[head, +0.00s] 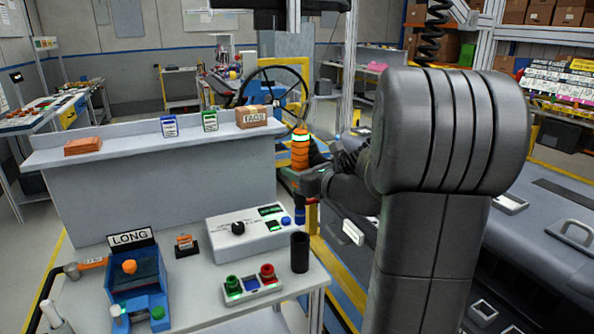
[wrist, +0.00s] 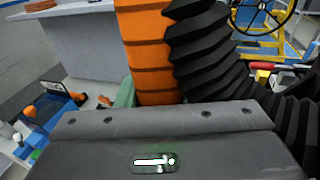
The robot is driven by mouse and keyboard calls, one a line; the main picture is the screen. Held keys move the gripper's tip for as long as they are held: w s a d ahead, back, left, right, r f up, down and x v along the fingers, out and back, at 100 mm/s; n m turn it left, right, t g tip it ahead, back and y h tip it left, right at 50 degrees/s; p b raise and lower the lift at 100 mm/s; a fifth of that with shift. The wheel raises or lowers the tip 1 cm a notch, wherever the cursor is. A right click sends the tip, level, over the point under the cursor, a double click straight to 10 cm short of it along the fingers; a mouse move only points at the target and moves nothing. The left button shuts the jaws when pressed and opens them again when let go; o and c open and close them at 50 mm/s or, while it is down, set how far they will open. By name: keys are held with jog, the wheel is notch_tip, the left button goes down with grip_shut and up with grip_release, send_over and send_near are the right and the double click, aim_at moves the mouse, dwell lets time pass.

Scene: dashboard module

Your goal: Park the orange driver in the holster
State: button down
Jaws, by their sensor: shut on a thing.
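The orange driver (head: 300,152), with a glowing green band near its top, stands about upright in my gripper (head: 308,180). A blue part (head: 300,215) shows below the gripper, in line with the driver. In the wrist view the orange ribbed body of the driver (wrist: 148,55) fills the upper middle. My gripper is shut on the driver; the fingertips are partly hidden. A black upright tube (head: 300,252), which looks like the holster, stands at the right end of the white bench. The driver appears above it in the picture, apart from it.
A white control box (head: 245,232) with a black knob stands left of the tube. A button box (head: 252,286) with green and red buttons is in front. A blue fixture (head: 138,285) with a LONG sign stands further left. A raised shelf (head: 150,147) runs behind.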

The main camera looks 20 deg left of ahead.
aim_at(297, 221)
jog(key=shift+f+b, duration=6.3)
jog(key=shift+f, duration=1.4)
jog(key=c, duration=0.9)
grip_release()
jog(key=v, duration=1.4)
jog(key=shift+a, duration=0.1)
